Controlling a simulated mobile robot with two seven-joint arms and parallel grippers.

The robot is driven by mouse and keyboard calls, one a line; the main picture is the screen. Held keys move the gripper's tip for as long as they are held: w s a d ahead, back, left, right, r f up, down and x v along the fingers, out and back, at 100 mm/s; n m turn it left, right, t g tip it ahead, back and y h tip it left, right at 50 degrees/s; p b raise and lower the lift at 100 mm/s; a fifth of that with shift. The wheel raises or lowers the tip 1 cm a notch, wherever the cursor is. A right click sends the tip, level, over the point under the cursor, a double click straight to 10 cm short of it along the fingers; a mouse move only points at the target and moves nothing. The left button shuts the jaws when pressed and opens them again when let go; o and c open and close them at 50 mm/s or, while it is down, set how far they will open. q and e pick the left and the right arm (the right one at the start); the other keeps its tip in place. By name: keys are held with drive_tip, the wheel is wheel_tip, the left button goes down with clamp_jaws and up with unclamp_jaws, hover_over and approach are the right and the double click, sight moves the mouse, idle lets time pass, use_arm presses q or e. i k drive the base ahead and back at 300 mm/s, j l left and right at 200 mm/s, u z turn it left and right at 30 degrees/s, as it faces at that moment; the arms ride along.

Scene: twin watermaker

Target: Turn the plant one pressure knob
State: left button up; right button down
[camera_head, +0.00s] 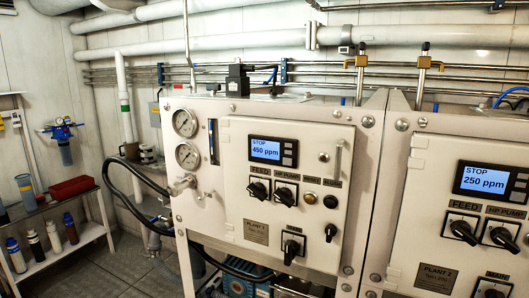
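The plant 1 panel (300,165) is a light metal cabinet front with a plate (256,231) reading PLANT 1. Its display (265,149) reads STOP 450 ppm. Below the display are a black FEED knob (259,190) and a black HP PUMP knob (286,195). A black MAIN knob (292,249) sits lower. A black handle (330,232) is at the lower right. Left of the panel, a metal valve knob (182,185) sits under two round gauges (186,139). No legible label tells which is the pressure knob. Neither gripper is in view.
A second panel (455,190) with a 250 ppm display stands at right. A shelf (85,236) with bottles and a red tray (71,188) is at left. A black hose (130,195) runs to the cabinet's left side. Pipes cross above. Bare floor shows between shelf and cabinet.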

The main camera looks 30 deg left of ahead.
sight(174, 188)
drive_tip(key=u, duration=1.35)
